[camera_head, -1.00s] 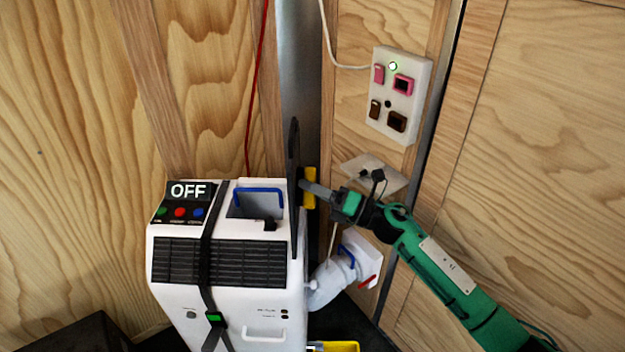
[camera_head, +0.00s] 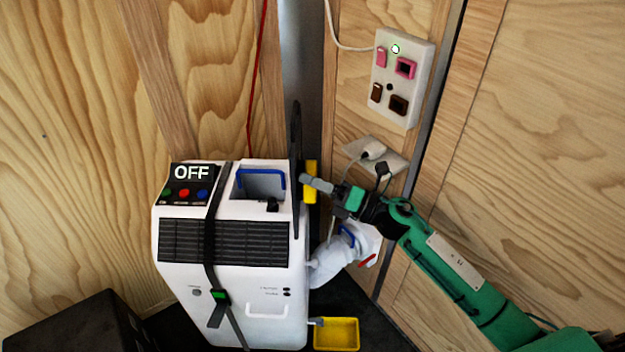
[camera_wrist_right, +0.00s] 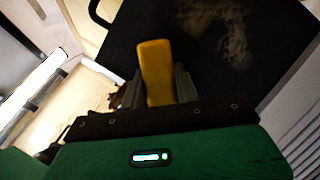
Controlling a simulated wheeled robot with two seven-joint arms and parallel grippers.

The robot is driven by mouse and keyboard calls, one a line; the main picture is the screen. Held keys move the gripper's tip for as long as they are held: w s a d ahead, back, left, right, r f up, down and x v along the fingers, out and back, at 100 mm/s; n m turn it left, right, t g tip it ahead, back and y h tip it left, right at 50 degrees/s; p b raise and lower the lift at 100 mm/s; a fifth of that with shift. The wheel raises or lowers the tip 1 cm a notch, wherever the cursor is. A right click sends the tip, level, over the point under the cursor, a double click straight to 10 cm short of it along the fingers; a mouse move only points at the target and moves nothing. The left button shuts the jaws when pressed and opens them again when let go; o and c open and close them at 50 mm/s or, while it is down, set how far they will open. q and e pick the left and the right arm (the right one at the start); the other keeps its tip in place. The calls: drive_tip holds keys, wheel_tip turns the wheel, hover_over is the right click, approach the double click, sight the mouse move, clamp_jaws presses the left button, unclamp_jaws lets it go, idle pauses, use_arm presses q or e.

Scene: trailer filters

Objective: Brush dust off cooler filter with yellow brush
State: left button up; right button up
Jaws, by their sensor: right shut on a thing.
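The cooler (camera_head: 235,270) is a white box with a dark front grille and a panel reading OFF. Its filter (camera_head: 295,165) is a thin black panel standing upright at the cooler's right side, seen edge-on in the head view. In the wrist view the filter (camera_wrist_right: 120,35) is a broad black face with a pale dust patch (camera_wrist_right: 225,35). My right gripper (camera_head: 309,184) is shut on the yellow brush (camera_head: 311,170), beside the filter's right face. The brush (camera_wrist_right: 155,68) also shows between the fingers; its bristles and any contact are hidden. My left gripper is not in view.
A yellow tray (camera_head: 337,335) lies on the floor right of the cooler. A switch box (camera_head: 402,80) and a plugged socket (camera_head: 375,157) are on the wall.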

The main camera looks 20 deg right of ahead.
drive_tip(key=shift+w+d+r+b, duration=0.1)
drive_tip(key=shift+w+d+b, duration=0.2)
drive_tip(key=shift+w, duration=0.55)
drive_tip(key=shift+w+d+r+b, duration=0.1)
drive_tip(key=shift+w+d+b, duration=0.15)
drive_tip(key=shift+w, duration=0.6)
drive_tip(key=w+d+b, duration=0.2)
drive_tip(key=w+b, duration=0.2)
drive_tip(key=w, duration=0.5)
drive_tip(key=shift+d, duration=0.4)
